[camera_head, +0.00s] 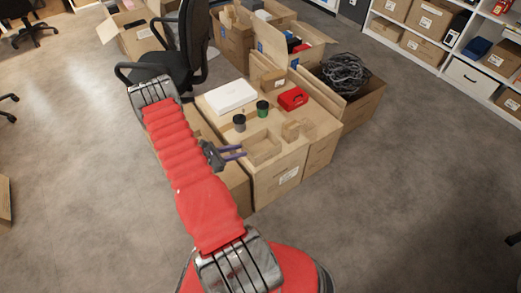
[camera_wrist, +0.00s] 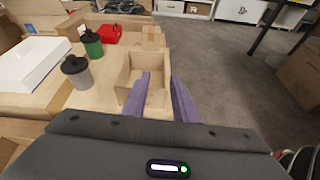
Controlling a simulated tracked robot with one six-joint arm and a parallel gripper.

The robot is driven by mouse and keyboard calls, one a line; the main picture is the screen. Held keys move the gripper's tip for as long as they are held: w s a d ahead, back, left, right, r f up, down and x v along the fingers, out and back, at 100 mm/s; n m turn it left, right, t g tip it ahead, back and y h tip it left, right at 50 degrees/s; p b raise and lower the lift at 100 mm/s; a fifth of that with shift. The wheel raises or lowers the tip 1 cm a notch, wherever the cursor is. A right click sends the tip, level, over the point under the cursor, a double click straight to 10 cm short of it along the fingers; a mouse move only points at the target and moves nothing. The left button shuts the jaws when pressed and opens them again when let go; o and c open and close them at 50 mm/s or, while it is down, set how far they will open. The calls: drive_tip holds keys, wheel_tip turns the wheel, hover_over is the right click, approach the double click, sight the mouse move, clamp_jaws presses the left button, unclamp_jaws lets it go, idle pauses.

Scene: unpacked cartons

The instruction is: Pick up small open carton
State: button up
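A small open carton (camera_head: 262,146) stands on top of a larger closed carton, near its front left edge. It also shows in the wrist view (camera_wrist: 148,68), just beyond my fingertips, with its open top facing up. My gripper (camera_head: 241,152) has two purple fingers, spread apart with a gap between them. In the wrist view my gripper (camera_wrist: 161,82) points at the carton's near wall. The fingers hide part of that wall, and I cannot tell whether they touch it. Nothing is held between them.
A grey cup (camera_wrist: 76,72), a green cup (camera_wrist: 91,44), a red case (camera_head: 292,98) and a white box (camera_head: 231,96) share the big carton's top (camera_head: 275,172). A carton of black cable (camera_head: 345,74) stands behind, and an office chair (camera_head: 190,50) at the back left.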

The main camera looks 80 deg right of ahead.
drive_tip(key=shift+n, duration=0.5)
drive_tip(key=f, duration=0.1)
drive_tip(key=s+f, duration=0.2)
drive_tip(key=f, duration=0.1)
drive_tip(key=shift+s+d+f, duration=0.1)
drive_tip(key=shift+s+d, duration=0.1)
drive_tip(key=shift+s, duration=0.05)
drive_tip(key=shift+s+d, duration=0.1)
hover_over(259, 164)
drive_tip(key=f, duration=0.3)
drive_tip(key=shift+d, duration=0.4)
drive_tip(key=shift+x, duration=2.55)
drive_tip(key=shift+s+r, duration=0.1)
drive_tip(key=shift+r, duration=0.1)
drive_tip(key=shift+c, duration=0.6)
clamp_jaws()
